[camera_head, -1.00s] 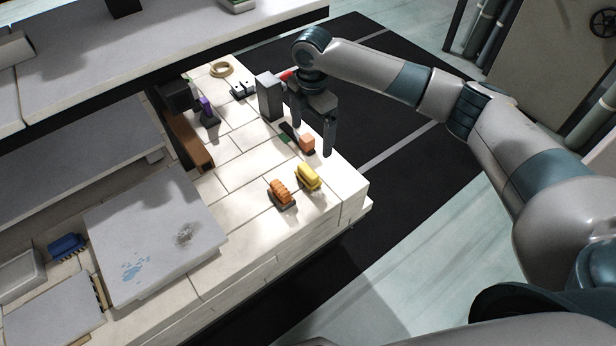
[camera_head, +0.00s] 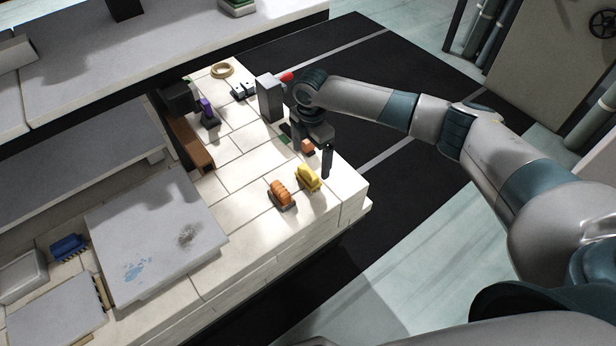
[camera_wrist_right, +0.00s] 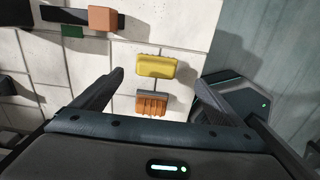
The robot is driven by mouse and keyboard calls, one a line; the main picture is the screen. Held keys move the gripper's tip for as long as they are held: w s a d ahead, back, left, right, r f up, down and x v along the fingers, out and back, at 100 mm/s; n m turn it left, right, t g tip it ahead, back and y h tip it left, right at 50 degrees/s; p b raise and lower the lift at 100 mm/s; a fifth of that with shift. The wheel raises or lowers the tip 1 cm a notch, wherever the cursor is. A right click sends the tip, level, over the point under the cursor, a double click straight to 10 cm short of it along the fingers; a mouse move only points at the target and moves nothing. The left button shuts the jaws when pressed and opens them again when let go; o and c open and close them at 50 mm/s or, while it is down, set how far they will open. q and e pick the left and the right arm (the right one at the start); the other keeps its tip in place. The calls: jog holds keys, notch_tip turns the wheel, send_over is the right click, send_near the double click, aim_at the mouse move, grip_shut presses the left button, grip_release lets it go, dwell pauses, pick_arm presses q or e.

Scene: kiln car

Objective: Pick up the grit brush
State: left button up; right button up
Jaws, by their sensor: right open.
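The frames do not make clear which piece is the grit brush. Two brush-like blocks lie side by side near the bench's front corner: a yellow one (camera_head: 308,178) and a ribbed orange one (camera_head: 282,193) with a grey base. In the right wrist view the yellow block (camera_wrist_right: 156,66) and the orange block (camera_wrist_right: 152,104) appear between my open fingers. My right gripper (camera_wrist_right: 157,78) is open and empty, pointing down; in the head view (camera_head: 314,160) it is above the bench, behind the yellow block. My left gripper is out of view.
A small orange block (camera_head: 308,146) with a dark strip (camera_wrist_right: 62,16) and a green piece (camera_head: 285,139) lie close to my right gripper. A grey upright block (camera_head: 270,98) stands behind. A purple-topped item (camera_head: 207,112) and a brown block (camera_head: 190,140) are left. The bench front is clear.

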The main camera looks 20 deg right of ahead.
aim_at(308, 172)
notch_tip(308, 172, down, 3)
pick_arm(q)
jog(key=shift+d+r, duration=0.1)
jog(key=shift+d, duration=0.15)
pick_arm(e)
jog(key=shift+f, duration=0.15)
jog(key=shift+a+f, duration=0.15)
jog(key=shift+f, duration=0.35)
jog(key=f, duration=0.1)
jog(key=f+p, duration=0.1)
jog(key=f, duration=0.1)
jog(key=shift+w+a, duration=0.2)
jog(key=shift+f, duration=0.55)
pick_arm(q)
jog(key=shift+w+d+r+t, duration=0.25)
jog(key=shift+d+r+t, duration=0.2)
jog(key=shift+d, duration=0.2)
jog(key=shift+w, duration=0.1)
pick_arm(e)
jog(key=shift+c, duration=0.7)
